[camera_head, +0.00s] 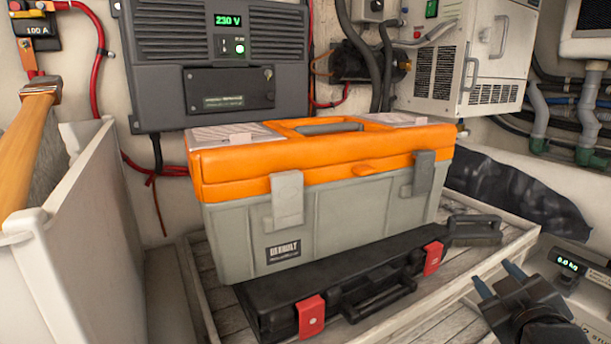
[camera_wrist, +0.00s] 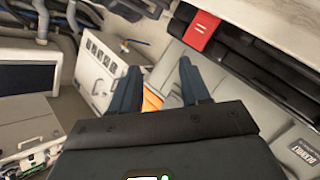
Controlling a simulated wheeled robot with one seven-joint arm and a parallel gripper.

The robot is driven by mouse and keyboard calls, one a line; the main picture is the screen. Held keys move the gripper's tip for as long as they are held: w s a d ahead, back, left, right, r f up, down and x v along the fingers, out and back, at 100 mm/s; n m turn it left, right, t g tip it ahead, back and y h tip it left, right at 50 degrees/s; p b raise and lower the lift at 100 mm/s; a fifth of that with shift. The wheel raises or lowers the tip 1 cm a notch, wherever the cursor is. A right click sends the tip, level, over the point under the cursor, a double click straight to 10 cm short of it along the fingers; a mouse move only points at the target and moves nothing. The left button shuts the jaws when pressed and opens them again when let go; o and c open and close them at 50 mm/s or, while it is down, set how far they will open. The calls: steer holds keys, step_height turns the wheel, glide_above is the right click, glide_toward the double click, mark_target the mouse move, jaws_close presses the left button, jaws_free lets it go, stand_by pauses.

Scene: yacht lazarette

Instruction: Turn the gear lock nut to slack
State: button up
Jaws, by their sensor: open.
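I cannot make out a gear lock nut in either view. My gripper (camera_head: 497,278) is at the lower right in the head view, beside the tray's right side. Its two blue-grey fingers are apart with nothing between them. In the wrist view the fingers (camera_wrist: 160,84) also stand open and empty, with part of an orange surface showing in the gap behind them. The gripper is clear of the orange-lidded toolbox (camera_head: 320,165).
The toolbox and a black case with red latches (camera_head: 345,290) sit in a shallow wooden tray (camera_head: 405,328). A white bin (camera_head: 75,240) stands left. A dark inverter box (camera_head: 222,60) and a white cabinet (camera_head: 468,55) are on the back wall. A small display unit (camera_head: 568,264) is right of my gripper.

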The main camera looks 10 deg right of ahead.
steer(key=s+a+f+m+y, duration=0.1)
steer(key=s+a+f+y, duration=0.1)
steer(key=s+a+f, duration=0.7)
steer(key=s+a+m+y, duration=0.1)
steer(key=s+a, duration=0.1)
steer(key=s, duration=1.3)
steer(key=s+a+r+m+y, duration=0.1)
steer(key=s+a+m+y, duration=0.1)
steer(key=s, duration=1.3)
steer(key=shift+a+r, duration=0.25)
steer(key=shift+a, duration=0.6)
